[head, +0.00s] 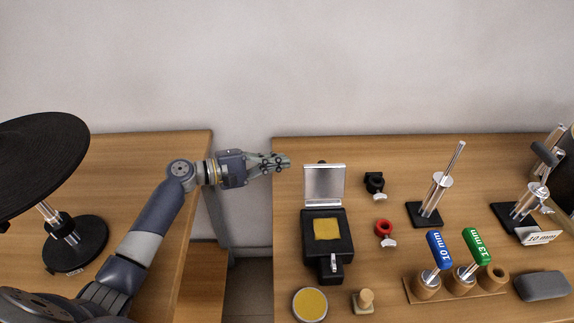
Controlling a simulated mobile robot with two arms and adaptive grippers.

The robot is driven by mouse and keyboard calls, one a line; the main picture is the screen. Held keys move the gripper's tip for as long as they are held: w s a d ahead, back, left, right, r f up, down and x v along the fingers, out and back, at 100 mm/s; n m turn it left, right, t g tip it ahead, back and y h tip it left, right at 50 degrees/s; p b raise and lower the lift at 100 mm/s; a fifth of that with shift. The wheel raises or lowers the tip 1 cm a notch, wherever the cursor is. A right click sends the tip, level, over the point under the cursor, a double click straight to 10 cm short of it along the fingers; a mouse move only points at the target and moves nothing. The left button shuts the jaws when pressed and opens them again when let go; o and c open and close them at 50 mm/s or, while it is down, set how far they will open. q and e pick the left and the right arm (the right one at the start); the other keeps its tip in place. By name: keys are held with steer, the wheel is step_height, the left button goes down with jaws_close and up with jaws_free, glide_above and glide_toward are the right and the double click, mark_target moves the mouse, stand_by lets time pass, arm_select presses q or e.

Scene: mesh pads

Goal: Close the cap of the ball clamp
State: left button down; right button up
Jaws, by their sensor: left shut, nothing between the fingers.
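A black device (341,247) on the right table has a silver lid (324,184) standing open at its back. A yellow mesh pad (327,229) lies on its top, and a small metal latch (334,264) is at its front. This is the only thing with a visibly raised cap; I cannot tell for sure that it is the ball clamp. A small black clamp (374,181) and a red ring clamp (384,230) stand to its right. My left gripper (287,162) is shut and empty, left of the lid and apart from it. My right gripper is not in view.
A yellow round dish (310,305) and a wooden knob (364,300) are in front. Stands (425,214) and blue (436,247) and green (474,243) handled tools are to the right. A black disc stand (75,243) is on the left table. A gap separates the tables.

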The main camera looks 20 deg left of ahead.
mark_target(323, 179)
arm_select(q)
steer(key=w+d+p, duration=0.2)
steer(key=d+p, duration=0.1)
steer(key=d, duration=0.4)
steer(key=shift+d+r, duration=0.3)
steer(key=shift+d, duration=0.1)
steer(key=shift+d, duration=0.1)
